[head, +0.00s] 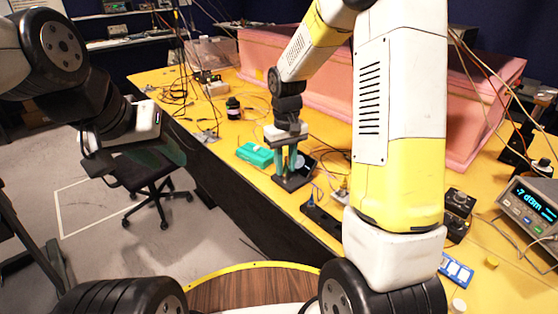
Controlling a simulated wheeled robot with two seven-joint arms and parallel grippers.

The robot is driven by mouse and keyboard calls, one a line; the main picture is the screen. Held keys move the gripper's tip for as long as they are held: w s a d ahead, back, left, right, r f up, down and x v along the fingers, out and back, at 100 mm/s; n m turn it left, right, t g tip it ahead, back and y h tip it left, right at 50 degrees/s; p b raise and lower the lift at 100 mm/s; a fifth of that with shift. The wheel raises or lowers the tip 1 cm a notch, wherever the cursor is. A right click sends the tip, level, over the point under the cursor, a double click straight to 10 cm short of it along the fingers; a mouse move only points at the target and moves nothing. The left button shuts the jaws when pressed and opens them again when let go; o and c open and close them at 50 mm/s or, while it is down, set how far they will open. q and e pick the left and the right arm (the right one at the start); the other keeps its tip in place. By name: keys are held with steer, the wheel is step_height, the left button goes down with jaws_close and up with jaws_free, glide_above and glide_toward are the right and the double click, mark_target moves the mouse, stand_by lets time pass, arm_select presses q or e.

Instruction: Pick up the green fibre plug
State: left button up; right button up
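I cannot make out the green fibre plug for certain; it may be too small or hidden by my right gripper or arm. My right gripper (285,160) points down over the yellow bench, above a small dark block (293,182). Its two greenish fingers stand apart, with a gap between them and nothing clearly held. A teal-green box (255,154) lies on the bench just left of it. My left gripper (125,140) is off the bench at the left, over the floor and chair; its fingers are too dark to read.
The yellow bench (190,92) carries a black bottle (233,108), loose cables and small devices. A pink foam wall (470,115) stands behind. A power meter (530,212) and a blue-white item (456,270) are at the right. An office chair (150,180) stands left.

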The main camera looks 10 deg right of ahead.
jaws_close()
steer(key=shift+r, duration=0.1)
